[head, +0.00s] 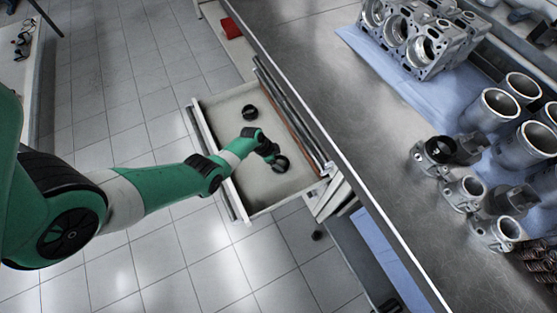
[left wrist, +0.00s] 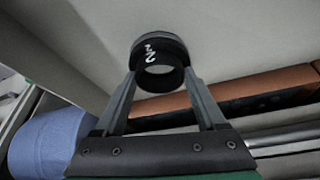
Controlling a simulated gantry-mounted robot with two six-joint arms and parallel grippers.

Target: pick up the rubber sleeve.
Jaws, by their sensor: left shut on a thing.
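The rubber sleeve (left wrist: 160,60) is a short black ring with a white marking on its side. In the left wrist view it sits between the two fingertips of my left gripper (left wrist: 160,78), which is shut on it. In the head view the sleeve (head: 281,164) is at the near end of the open drawer (head: 237,200), at the tip of my left gripper (head: 274,158). I cannot tell whether it still touches the drawer floor. A second black ring (head: 249,112) lies farther back in the drawer. My right gripper is not in view.
The steel workbench (head: 330,100) runs along the drawer's right side. An engine block (head: 420,35), several cylinder sleeves (head: 497,108) and other metal parts stand on it. In the left wrist view a blue roll (left wrist: 45,143) and orange-brown bars (left wrist: 240,90) lie close to the gripper.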

